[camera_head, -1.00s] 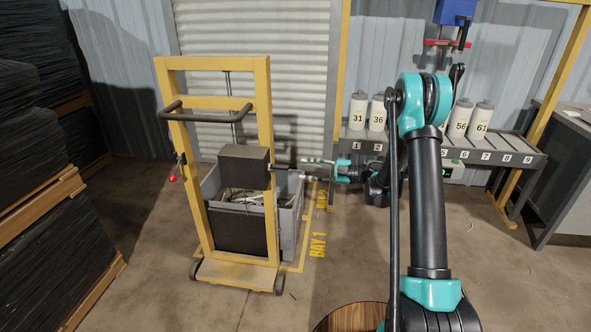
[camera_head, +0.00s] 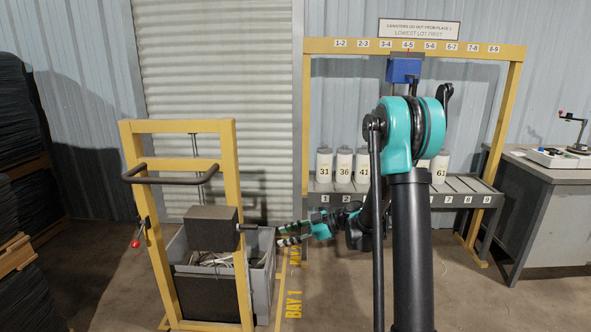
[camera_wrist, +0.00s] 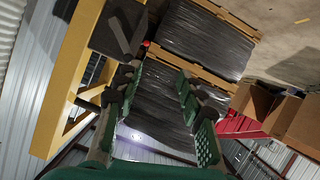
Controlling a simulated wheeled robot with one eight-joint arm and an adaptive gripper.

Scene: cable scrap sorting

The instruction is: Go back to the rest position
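My gripper (camera_head: 281,234) reaches left beside the yellow-framed cart in the head view, just right of the dark block on the cart and above the right rim of the grey bin. Its two fingers stand apart. In the wrist view my gripper (camera_wrist: 157,82) shows both fingers spread with nothing between them. My arm runs up and over in front of the canister rack. The rest position itself is not marked in any view.
The yellow cart (camera_head: 242,270) and the grey bin (camera_head: 263,285) with cable scrap stand close to my gripper. Numbered canisters (camera_head: 324,164) stand on the grey rack (camera_head: 470,186). A workbench (camera_head: 545,210) is at right. Black wrapped stacks (camera_head: 20,130) are at left.

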